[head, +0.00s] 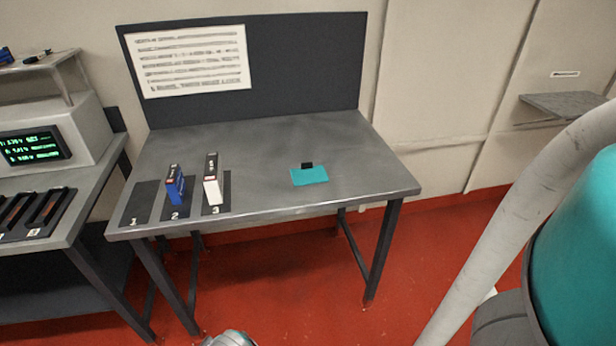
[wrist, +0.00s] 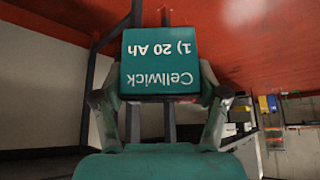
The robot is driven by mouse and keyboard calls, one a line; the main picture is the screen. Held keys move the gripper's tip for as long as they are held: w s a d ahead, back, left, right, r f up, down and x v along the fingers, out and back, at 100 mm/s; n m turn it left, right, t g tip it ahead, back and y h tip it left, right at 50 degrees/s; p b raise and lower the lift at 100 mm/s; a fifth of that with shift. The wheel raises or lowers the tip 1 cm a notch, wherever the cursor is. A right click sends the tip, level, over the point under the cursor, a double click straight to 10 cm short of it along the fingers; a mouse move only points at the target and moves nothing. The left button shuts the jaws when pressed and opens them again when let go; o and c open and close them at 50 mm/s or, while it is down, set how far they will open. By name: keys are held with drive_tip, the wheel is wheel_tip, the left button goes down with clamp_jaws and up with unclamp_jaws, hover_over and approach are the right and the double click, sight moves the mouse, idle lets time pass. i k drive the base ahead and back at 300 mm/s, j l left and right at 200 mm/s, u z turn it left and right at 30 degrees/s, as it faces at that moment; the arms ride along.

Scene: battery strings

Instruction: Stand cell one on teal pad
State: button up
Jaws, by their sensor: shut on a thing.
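A teal cell (wrist: 160,60) with white print "Cellwick 1) 20 Ah", upside down in the wrist view, sits between the fingers of my gripper (wrist: 160,96). My gripper is shut on it. The cell does not show in the head view. The teal pad (head: 310,177) lies bare on the grey table, right of the middle, with a small black piece (head: 307,165) at its back edge.
The table (head: 270,140) has black numbered places at left. Place 1 (head: 139,205) is empty, a blue cell (head: 175,186) stands on 2, a white one (head: 212,189) on 3. A dark panel (head: 300,60) rises behind. A bench with a green-lit display (head: 33,147) stands at left.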

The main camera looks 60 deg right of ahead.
sight(309, 176)
drive_tip(key=j+z, duration=0.2)
drive_tip(key=z, duration=1.3)
drive_tip(key=i+j, duration=0.05)
